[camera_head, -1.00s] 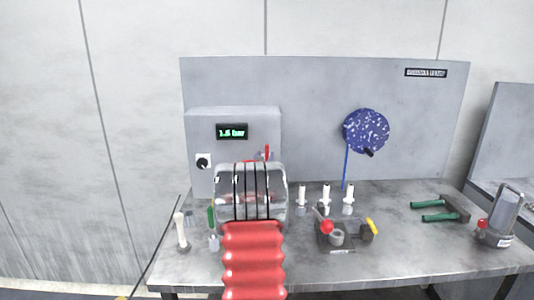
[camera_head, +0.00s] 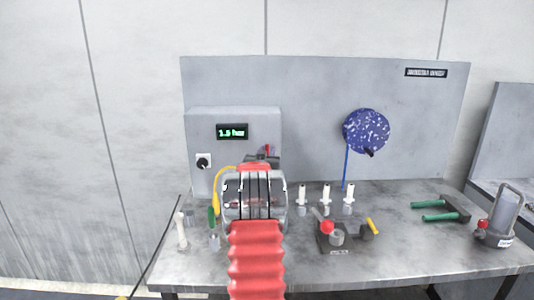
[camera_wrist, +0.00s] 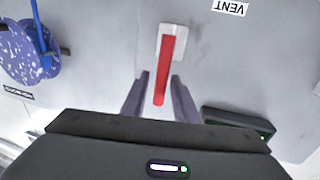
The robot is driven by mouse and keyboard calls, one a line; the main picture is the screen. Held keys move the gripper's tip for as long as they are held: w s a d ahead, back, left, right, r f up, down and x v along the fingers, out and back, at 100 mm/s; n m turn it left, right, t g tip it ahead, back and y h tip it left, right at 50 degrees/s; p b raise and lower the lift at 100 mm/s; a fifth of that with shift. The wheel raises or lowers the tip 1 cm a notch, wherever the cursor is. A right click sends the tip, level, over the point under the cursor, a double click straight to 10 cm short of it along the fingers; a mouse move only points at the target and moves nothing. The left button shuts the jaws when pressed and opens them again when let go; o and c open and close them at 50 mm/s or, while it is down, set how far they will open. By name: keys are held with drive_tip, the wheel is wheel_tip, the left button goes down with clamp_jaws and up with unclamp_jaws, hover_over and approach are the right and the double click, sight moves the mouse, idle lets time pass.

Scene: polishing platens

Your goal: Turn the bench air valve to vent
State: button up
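The air valve's red lever (camera_wrist: 164,72) shows in the wrist view, running from a pale mounting plate (camera_wrist: 174,32) on the grey panel. In the head view only a bit of the red lever (camera_head: 267,149) shows above my arm. My gripper (camera_wrist: 159,97) is open, with one dark finger on each side of the lever's free end. A clear gap shows on both sides, so I see no contact. A "VENT" label (camera_wrist: 229,7) appears upside down at the top of the wrist view. My wrist hides most of the valve in the head view.
A grey box with a green pressure display (camera_head: 232,132) and black knob (camera_head: 203,162) stands behind my arm. A yellow hose (camera_head: 217,190) curves left of it. White-topped posts, a red-knobbed fixture (camera_head: 327,228) and green-handled tool (camera_head: 436,210) occupy the bench. A blue speckled disc (camera_head: 366,132) hangs right.

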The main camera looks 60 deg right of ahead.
clamp_jaws()
idle(0.3)
drive_tip(key=shift+a, duration=0.1)
